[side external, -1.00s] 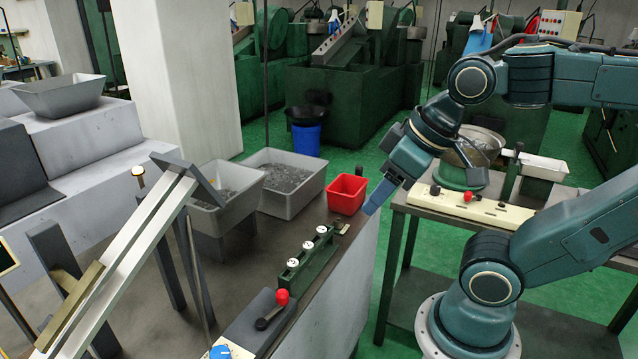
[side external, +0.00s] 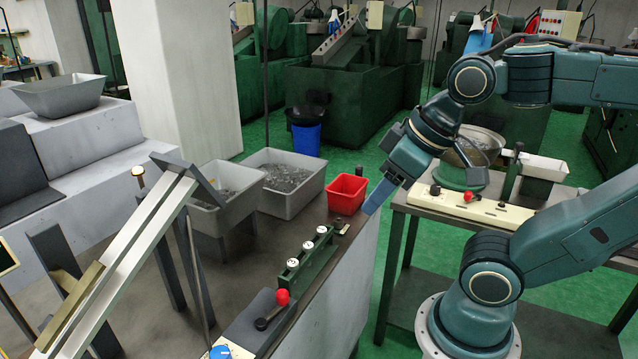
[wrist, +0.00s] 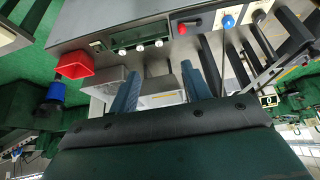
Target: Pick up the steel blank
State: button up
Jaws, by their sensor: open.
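I cannot make out a single steel blank with certainty. Many small grey metal pieces lie in the grey bin (side external: 290,205) in the side view, and more lie in the grey bin (side external: 222,222) to its left. My gripper (side external: 377,197) points down and left beside the bench's right edge, to the right of the red box. In the wrist view my gripper (wrist: 160,68) shows two blue fingers spread apart with nothing between them. In the side view the fingers overlap, so the gap between them is hidden.
A red box (side external: 347,194) stands near the bench edge (side external: 330,290). A green block with white knobs (side external: 307,262) and a red-knobbed lever (side external: 282,298) are in front of it. A sloped metal chute (side external: 130,260) rises at left. A side table (side external: 505,213) holds a bowl (side external: 474,145).

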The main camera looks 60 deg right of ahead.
jog(key=shift+w, duration=0.1)
dwell(0.7)
jog(key=w+d+f+m+g, duration=0.1)
jog(key=w+d+f+m, duration=0.1)
jog(key=w+m, duration=0.3)
jog(key=w+d+f+m+g+y, duration=0.1)
jog(key=w+d+f+m+g, duration=0.1)
jog(key=w+m, duration=0.4)
jog(key=w+d+f+m+g, duration=0.2)
jog(key=w+d+f+m, duration=0.2)
jog(key=m, duration=0.5)
jog(key=shift+w+d, duration=0.9)
jog(key=shift+w, duration=0.2)
send_over(309, 244)
jog(key=shift+s+d+f, duration=0.1)
jog(key=shift+d+f, duration=0.05)
jog(key=shift+f, duration=2)
jog(key=shift+s+d+f, duration=0.1)
jog(key=shift+d+f, duration=0.05)
jog(key=shift+f, duration=2)
jog(key=shift+w+a+f, duration=0.1)
jog(key=shift+a+f, duration=0.05)
jog(key=shift+f, duration=1.15)
jog(key=shift+w+a+f, duration=0.1)
jog(key=shift+f, duration=1.15)
